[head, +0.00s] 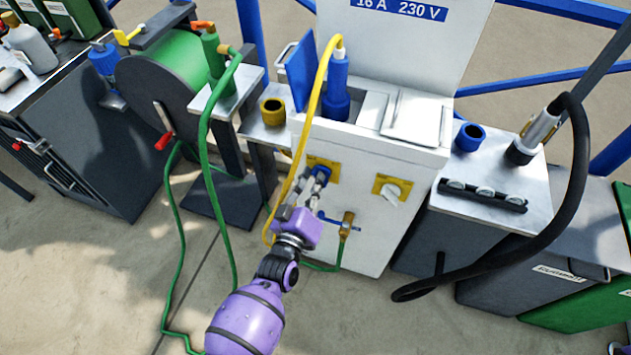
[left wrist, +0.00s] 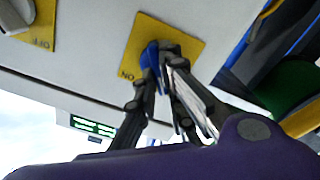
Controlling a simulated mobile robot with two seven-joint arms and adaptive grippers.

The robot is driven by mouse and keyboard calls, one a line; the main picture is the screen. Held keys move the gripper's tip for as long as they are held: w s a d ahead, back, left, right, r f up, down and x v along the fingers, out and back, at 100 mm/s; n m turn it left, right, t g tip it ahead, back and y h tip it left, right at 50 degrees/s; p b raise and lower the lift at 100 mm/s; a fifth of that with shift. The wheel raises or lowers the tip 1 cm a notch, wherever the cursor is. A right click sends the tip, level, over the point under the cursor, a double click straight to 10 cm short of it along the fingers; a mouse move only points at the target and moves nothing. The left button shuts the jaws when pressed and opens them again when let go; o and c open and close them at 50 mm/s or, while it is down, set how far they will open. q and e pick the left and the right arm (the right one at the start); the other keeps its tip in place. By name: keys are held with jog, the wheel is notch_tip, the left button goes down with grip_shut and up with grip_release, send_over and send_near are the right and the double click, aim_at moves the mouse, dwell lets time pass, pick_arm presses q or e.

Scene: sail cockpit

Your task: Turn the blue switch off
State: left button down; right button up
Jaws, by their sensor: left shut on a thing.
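The blue switch (head: 323,172) sits on a yellow plate (head: 331,163) on the front of the white power post (head: 370,235). My left gripper (head: 317,180) reaches up to it from below and is shut on it. In the left wrist view the blue switch (left wrist: 150,58) lies between the fingertips (left wrist: 158,58), which partly hide it. Its plate (left wrist: 180,45) there bears a label that reads ON.
A white switch (head: 391,193) on another yellow plate is to the right. A brass tap (head: 347,222) with a blue lever is just below. A yellow cable (head: 312,130) hangs close to my gripper, and a green hose (head: 204,150) hangs left.

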pick_arm(q)
jog(key=shift+f+n, duration=0.1)
jog(key=shift+n, duration=0.7)
jog(key=c, duration=1.8)
grip_release()
jog(key=shift+c, duration=0.2)
jog(key=v, duration=1.2)
